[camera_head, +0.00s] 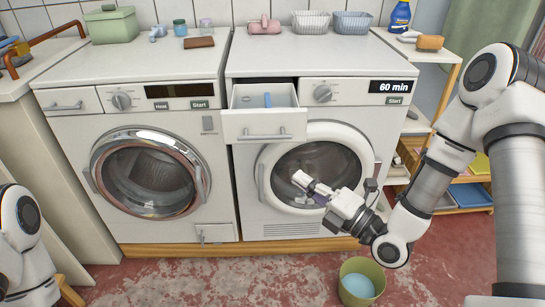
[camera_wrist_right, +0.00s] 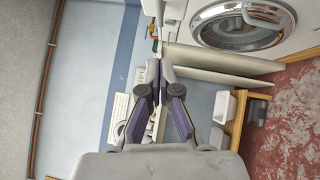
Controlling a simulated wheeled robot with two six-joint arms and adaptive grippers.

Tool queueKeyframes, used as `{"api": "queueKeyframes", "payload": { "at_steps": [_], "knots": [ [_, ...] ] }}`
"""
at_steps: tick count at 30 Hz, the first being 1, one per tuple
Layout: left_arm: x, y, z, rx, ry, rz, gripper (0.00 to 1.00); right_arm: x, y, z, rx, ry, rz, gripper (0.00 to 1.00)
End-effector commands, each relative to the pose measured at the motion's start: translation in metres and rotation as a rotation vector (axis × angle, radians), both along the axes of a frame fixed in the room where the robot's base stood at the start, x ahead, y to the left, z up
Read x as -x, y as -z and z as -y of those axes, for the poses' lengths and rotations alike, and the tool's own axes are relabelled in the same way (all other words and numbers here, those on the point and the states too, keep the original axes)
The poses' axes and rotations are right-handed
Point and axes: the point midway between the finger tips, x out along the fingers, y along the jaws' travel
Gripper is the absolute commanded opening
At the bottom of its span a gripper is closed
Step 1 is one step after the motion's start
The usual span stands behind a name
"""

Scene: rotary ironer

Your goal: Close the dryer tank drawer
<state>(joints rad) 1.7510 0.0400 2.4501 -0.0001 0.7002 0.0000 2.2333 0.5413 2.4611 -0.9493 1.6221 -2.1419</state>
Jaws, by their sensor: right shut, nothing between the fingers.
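The tank drawer (camera_head: 265,127) of the right-hand machine is pulled out at its upper left. It has a white front with a bar handle, and a small blue part shows inside its open top. The dryer (camera_head: 341,120) carries a "60 min" display, and its round door looks shut. My right gripper (camera_head: 299,180) is shut and empty in front of that door, below and to the right of the drawer front, apart from it. Its closed fingers also show in the right wrist view (camera_wrist_right: 161,70), where I cannot make out the drawer. My left gripper is out of view.
A second machine (camera_head: 225,170) stands close on the left. Baskets (camera_head: 311,22) and a pink item (camera_head: 264,26) sit on the dryer top. A green bucket (camera_head: 361,282) stands on the red floor below my right arm. A wooden shelf (camera_head: 455,195) is at the right.

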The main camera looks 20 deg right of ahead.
Motion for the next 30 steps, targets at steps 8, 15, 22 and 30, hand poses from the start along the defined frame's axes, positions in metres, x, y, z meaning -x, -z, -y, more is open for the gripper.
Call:
{"api": "queueKeyframes", "payload": {
  "at_steps": [8, 15, 22, 30],
  "knots": [
    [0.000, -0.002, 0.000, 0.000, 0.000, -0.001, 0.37, -0.049, -0.009, -0.031, 0.008, -0.007, 0.003, 0.00],
    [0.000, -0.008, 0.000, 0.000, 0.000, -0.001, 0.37, -0.092, -0.018, -0.035, 0.000, 0.000, 0.002, 0.00],
    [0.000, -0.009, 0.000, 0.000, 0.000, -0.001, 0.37, -0.109, -0.019, -0.030, 0.001, -0.001, -0.001, 0.00],
    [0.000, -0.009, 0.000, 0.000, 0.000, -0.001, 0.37, -0.109, -0.019, -0.030, 0.001, -0.001, -0.001, 0.00]
  ]
}}
